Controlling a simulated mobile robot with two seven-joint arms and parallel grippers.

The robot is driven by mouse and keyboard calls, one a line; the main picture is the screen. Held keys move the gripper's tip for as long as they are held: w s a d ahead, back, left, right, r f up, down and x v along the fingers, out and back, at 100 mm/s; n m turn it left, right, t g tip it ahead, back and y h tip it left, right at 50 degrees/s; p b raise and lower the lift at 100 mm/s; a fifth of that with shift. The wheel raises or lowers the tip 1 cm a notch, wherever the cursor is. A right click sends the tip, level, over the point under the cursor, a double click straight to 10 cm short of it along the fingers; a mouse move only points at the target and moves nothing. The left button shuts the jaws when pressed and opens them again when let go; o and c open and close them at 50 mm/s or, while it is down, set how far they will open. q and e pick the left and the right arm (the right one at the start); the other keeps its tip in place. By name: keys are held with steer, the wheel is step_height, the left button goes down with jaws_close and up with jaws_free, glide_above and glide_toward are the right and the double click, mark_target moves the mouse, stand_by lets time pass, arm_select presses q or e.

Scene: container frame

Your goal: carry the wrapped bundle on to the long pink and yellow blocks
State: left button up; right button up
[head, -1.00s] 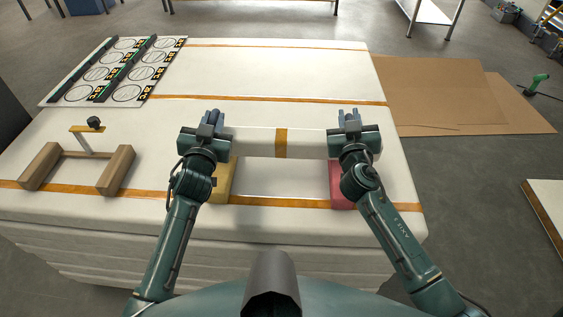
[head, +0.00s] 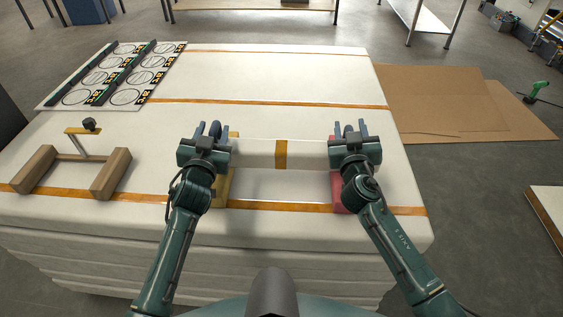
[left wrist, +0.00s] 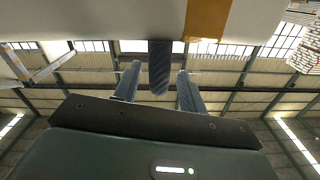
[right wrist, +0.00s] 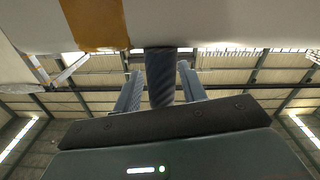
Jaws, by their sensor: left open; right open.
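The wrapped bundle (head: 257,150) is long and white with a tan band round its middle. It lies level across the yellow block (head: 224,188) and pink block (head: 338,194); the yellow one shows in front of and behind it. The contact at its ends is hidden by my grippers. My left gripper (head: 213,130) is open over its left end, and my right gripper (head: 351,131) is open over its right end. In the left wrist view (left wrist: 110,18) and right wrist view (right wrist: 220,22) the bundle crosses the top edge, close to the spread fingers.
A wooden frame with two bars (head: 110,173) and a small clamp-like post stands on the left of the white padded stack (head: 290,75). A panel with printed circles (head: 118,72) lies at the back left. Brown cardboard (head: 445,105) lies on the floor to the right.

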steer(key=shift+s+a, duration=0.1)
steer(key=shift+a, duration=0.05)
arm_select(q)
steer(key=s, duration=1.2)
steer(key=shift+a, duration=0.4)
arm_select(e)
steer(key=s+a, duration=0.1)
steer(key=s, duration=1)
steer(key=shift+s, duration=0.4)
